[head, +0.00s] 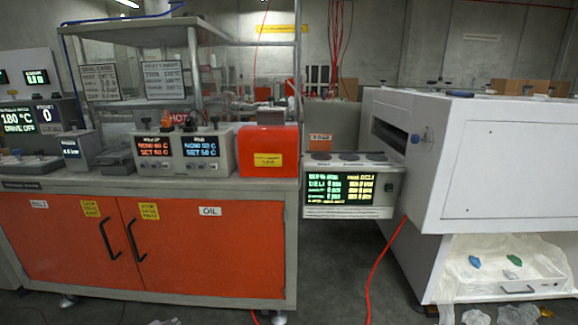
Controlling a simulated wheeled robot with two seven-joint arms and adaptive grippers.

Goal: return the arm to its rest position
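Neither of my arms nor grippers shows in the head view. I cannot see whether either gripper is open or shut, or whether it holds anything.
A grey bench with orange cabinet doors (70,240) stands at the left, instruments and an orange box (268,150) on top. A white machine (490,160) stands at the right. A display unit (345,190) sits between them. A red cable (378,270) runs to the floor (335,280).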

